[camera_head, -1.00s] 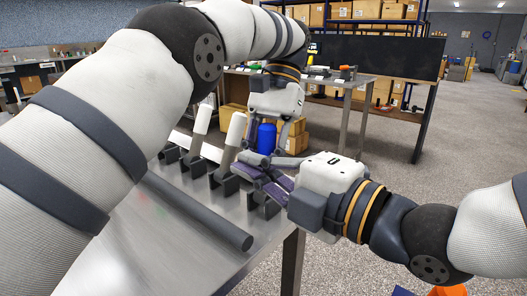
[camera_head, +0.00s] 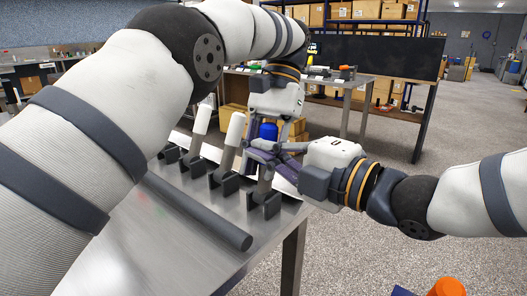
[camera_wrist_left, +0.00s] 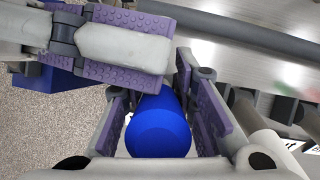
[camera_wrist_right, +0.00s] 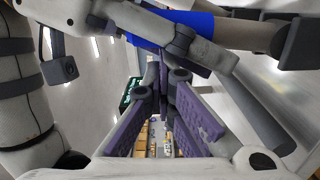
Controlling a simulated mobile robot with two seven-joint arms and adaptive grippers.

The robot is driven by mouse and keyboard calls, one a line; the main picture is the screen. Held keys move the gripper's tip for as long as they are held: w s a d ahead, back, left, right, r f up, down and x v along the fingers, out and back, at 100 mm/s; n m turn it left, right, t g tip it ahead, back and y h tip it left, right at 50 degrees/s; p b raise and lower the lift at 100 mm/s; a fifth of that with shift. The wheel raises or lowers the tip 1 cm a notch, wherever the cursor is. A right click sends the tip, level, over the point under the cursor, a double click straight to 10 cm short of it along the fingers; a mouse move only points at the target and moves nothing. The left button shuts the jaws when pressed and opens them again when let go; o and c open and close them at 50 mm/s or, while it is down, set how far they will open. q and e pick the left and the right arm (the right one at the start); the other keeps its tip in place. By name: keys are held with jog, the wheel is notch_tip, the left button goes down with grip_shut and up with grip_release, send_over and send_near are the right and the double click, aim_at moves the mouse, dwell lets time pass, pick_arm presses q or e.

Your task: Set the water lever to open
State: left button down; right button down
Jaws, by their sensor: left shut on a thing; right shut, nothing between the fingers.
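The lever with the blue handle (camera_head: 268,131) is the nearest of a row of levers on the metal bench; it stands roughly upright, its lower shaft partly hidden by fingers. No lever's name is readable. My left gripper (camera_head: 270,146) hangs down over it, shut on the blue handle, which also shows between its purple pads in the left wrist view (camera_wrist_left: 158,128). My right gripper (camera_head: 264,161) is shut and empty, its fingers pointing left beside the lever, just below the left fingers. In the right wrist view the blue handle (camera_wrist_right: 199,24) crosses the top behind fingers.
White-handled levers (camera_head: 235,129) stand in dark brackets left of the blue one. A dark bar (camera_head: 200,212) lies along the bench (camera_head: 150,262) in front. My two grippers crowd each other at the handle. An orange object (camera_head: 448,287) is low at the right.

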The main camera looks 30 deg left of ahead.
pick_arm(q)
jog(key=c, duration=1.3)
grip_release()
jog(key=shift+s, duration=0.15)
